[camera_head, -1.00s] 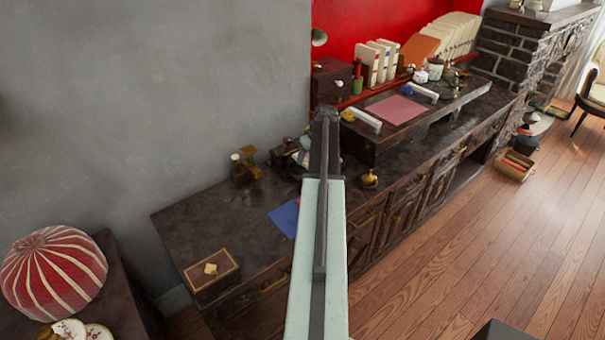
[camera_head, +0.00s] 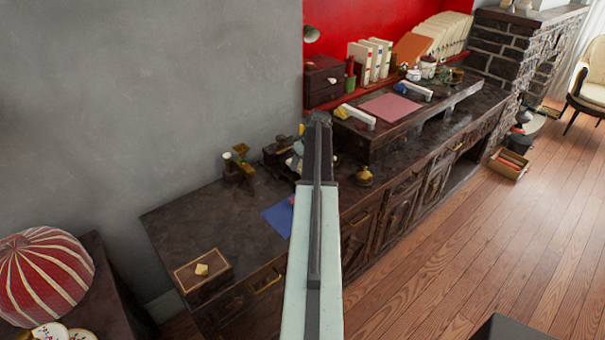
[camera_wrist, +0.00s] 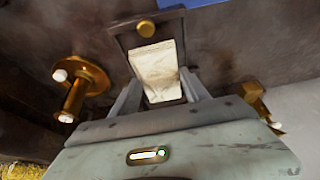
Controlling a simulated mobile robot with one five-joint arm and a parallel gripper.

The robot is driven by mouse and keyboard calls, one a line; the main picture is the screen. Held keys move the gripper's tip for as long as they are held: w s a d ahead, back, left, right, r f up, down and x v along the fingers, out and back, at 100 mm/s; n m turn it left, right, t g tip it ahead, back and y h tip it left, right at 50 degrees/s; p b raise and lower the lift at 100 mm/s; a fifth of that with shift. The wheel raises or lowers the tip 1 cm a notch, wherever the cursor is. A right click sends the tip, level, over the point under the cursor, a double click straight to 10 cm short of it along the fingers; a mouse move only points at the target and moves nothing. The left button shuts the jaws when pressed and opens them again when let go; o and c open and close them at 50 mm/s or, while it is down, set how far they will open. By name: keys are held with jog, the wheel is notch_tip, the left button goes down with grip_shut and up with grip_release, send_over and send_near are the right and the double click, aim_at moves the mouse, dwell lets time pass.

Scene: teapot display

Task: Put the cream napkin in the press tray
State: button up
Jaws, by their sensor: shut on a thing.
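The cream napkin (camera_wrist: 158,72) is a pale folded cloth between the two fingers of my gripper (camera_wrist: 160,90) in the wrist view. My gripper is shut on it. Beyond and around the cloth is a dark tray-like frame with a brass knob (camera_wrist: 146,28). I cannot tell whether this is the press tray, or whether the cloth touches it. In the head view, my arm reaches over the dark sideboard (camera_head: 190,220), and its far end hides the napkin and gripper fingers. Dark and pale things (camera_head: 284,152) show partly behind the arm.
A brass device (camera_head: 238,163) stands left of the arm's end, a small brass pot (camera_head: 364,176) right of it. A blue cloth (camera_head: 278,215) lies partly behind the arm. A tan-edged box (camera_head: 190,278) bearing a small cream thing sits at the near end. The sideboard's left top is clear.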

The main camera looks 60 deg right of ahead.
jog(key=shift+f+b, duration=1.65)
jog(key=shift+f, duration=0.25)
jog(key=o, duration=1.2)
jog(key=shift+r, duration=0.2)
jog(key=shift+s+r+p, duration=0.1)
jog(key=shift+r+p, duration=0.2)
jog(key=shift+p, duration=0.2)
jog(key=p+v, duration=1)
jog(key=v, duration=0.1)
jog(key=shift+r+p, duration=0.25)
jog(key=shift+p, duration=0.05)
jog(key=shift+a, duration=0.1)
